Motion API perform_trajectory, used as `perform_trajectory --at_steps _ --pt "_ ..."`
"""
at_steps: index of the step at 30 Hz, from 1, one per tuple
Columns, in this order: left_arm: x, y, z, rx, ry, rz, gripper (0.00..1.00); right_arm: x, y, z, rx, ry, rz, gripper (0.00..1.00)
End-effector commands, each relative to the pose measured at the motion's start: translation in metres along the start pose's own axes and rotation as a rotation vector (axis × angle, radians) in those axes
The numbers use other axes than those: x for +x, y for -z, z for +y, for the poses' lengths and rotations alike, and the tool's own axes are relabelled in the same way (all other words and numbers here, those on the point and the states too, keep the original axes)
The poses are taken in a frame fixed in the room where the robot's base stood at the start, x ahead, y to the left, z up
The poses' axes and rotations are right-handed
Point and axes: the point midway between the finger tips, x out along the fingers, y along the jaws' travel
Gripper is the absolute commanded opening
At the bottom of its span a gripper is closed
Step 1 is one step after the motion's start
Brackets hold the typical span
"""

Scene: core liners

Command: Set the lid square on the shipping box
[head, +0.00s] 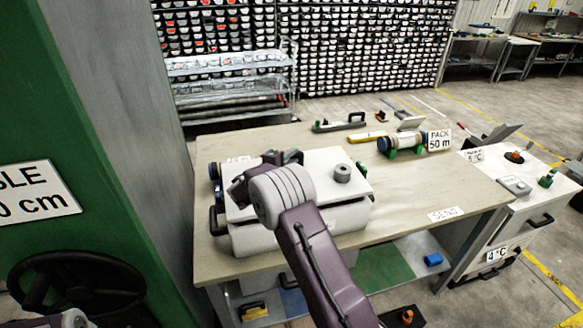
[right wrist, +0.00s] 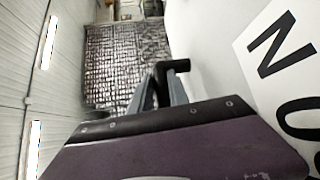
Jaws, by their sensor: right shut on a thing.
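The white shipping box (head: 255,238) stands on the near left part of the bench, with a dark side handle (head: 216,222). Its white lid (head: 325,160), with a round grey knob on top, lies over the box. A dark gap shows between lid and box along the front right, so I cannot tell whether it is fully seated or square. My right gripper (head: 262,175) is over the lid's left part, partly hidden by its own wrist. In the right wrist view its fingers (right wrist: 160,88) are shut on a black handle (right wrist: 178,66) beside a white lettered surface.
The wooden bench (head: 420,190) is clear to the right of the box. A black-handled tool (head: 340,123) lies at the back. A green-walled cabinet stands at left.

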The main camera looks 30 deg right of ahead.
Motion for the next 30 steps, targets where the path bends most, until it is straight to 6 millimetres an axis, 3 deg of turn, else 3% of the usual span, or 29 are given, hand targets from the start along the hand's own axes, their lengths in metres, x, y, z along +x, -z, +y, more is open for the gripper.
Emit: perform_trajectory --at_steps 6,12,13,15,25,30 --pt "-0.005 0.000 0.000 0.000 0.000 0.000 0.36 0.004 0.004 -0.031 -0.003 0.000 -0.001 0.00" --pt "-0.004 0.000 0.000 0.000 0.000 0.000 0.36 0.005 0.005 -0.033 0.001 -0.001 0.000 0.00" --pt "-0.004 0.000 0.000 0.000 0.000 0.000 0.36 0.005 0.005 -0.035 0.000 0.002 0.000 0.24" --pt "-0.004 0.000 0.000 0.000 0.000 0.000 0.36 0.005 0.005 -0.035 0.000 0.002 0.000 0.43" --pt "-0.003 0.000 0.000 0.000 0.000 0.000 0.36 0.003 0.005 -0.034 -0.001 0.001 0.001 0.43" --pt "0.005 -0.001 0.000 0.000 0.000 0.000 0.36 -0.027 0.006 -0.036 -0.002 0.001 0.005 0.43"
